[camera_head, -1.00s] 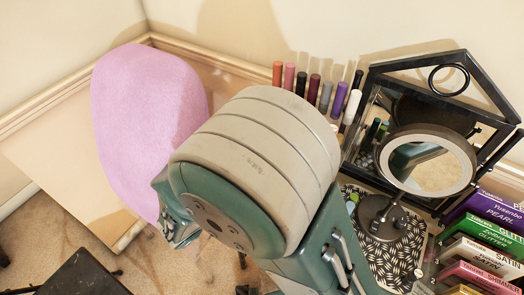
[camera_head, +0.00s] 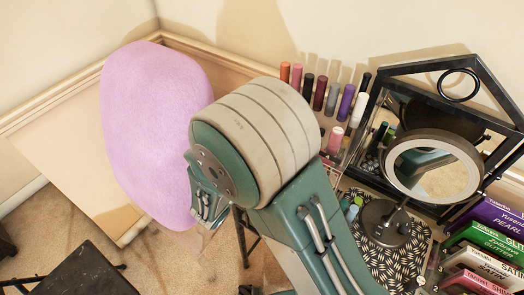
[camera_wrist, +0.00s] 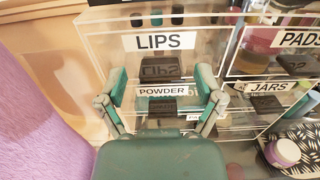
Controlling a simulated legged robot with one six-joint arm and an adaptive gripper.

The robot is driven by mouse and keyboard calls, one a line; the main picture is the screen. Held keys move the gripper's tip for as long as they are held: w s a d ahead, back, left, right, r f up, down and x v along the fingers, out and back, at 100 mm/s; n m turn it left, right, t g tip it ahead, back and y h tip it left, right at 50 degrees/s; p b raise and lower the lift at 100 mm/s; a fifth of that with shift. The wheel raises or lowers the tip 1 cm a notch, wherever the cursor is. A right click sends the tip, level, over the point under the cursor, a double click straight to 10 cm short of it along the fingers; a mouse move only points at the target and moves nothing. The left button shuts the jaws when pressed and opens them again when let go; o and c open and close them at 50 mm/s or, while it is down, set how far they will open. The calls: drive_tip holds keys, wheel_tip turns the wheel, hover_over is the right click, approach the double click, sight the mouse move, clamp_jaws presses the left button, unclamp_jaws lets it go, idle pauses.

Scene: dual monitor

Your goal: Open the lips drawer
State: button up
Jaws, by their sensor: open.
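The lips drawer (camera_wrist: 192,52) is a clear front with a white LIPS label, at the top left of a clear organizer in the wrist view. A dark handle (camera_wrist: 160,67) sits below its label. The drawer looks shut. My gripper (camera_wrist: 161,76) is open, one finger on each side of that handle in the picture. I see nothing between the fingers, and cannot tell how far the tips are from the drawer front. In the head view my gripper (camera_head: 208,205) is partly hidden behind my arm, which also hides most of the organizer.
The powder drawer (camera_wrist: 130,92) is below, with pads (camera_wrist: 300,40) and jars (camera_wrist: 268,87) drawers to the right. A pink chair back (camera_head: 155,135) stands close on the left. A round mirror (camera_head: 432,172), a patterned tray (camera_head: 385,262) and several boxes (camera_head: 490,235) stand right.

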drive_tip(key=shift+w, duration=0.25)
drive_tip(key=shift+d, duration=0.1)
clamp_jaws()
drive_tip(key=v, duration=1.3)
drive_tip(key=shift+s+a, duration=0.2)
drive_tip(key=shift+a, duration=0.05)
unclamp_jaws()
